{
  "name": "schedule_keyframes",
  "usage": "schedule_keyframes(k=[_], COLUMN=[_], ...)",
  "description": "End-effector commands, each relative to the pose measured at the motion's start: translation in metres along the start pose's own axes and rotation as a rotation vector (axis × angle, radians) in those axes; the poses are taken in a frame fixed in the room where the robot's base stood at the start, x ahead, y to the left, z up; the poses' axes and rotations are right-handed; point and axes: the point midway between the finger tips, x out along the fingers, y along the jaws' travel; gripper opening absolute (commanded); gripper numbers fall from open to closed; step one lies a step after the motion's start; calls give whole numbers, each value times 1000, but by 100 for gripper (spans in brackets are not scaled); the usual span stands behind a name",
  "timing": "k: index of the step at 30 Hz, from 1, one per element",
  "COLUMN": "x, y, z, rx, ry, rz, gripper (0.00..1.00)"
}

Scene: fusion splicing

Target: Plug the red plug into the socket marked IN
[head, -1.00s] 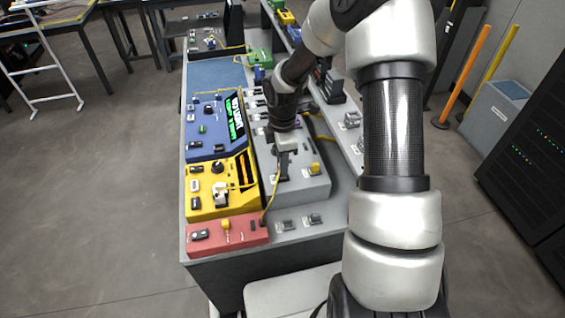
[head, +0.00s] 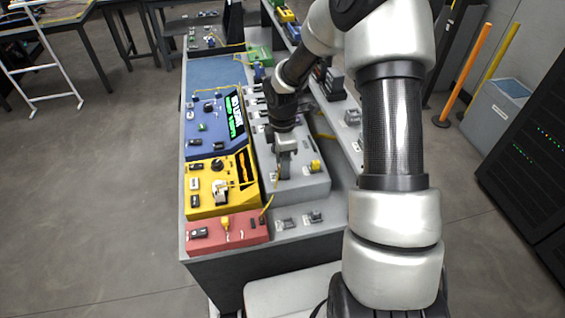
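My gripper (head: 284,168) points down over the front part of the grey unit (head: 308,187). Its fingers are small and dark here, and I cannot tell whether they are apart or closed on something. I cannot make out a red plug; it may be hidden by my gripper or arm. The IN marking is too small to read, so I cannot tell which socket bears it. A yellow connector (head: 316,165) stands on the grey unit, just right of my gripper.
Left of the grey unit are a yellow unit (head: 203,208), a blue unit with a green-lit screen (head: 208,130) and a red box (head: 240,236) at the bench's front. A thin yellow cable runs between the red box and grey unit. My arm hides much of the bench's right side.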

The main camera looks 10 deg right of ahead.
Motion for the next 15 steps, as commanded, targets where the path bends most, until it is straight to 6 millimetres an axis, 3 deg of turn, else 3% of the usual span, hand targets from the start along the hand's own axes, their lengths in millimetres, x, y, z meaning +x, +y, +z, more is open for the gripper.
schedule_keyframes(k=[8, 15], x=[-10, -60], y=[1, 2], z=[1, 1], rx=[1, 2], ry=[0, -1], rz=[2, 6], gripper=[37, 37])
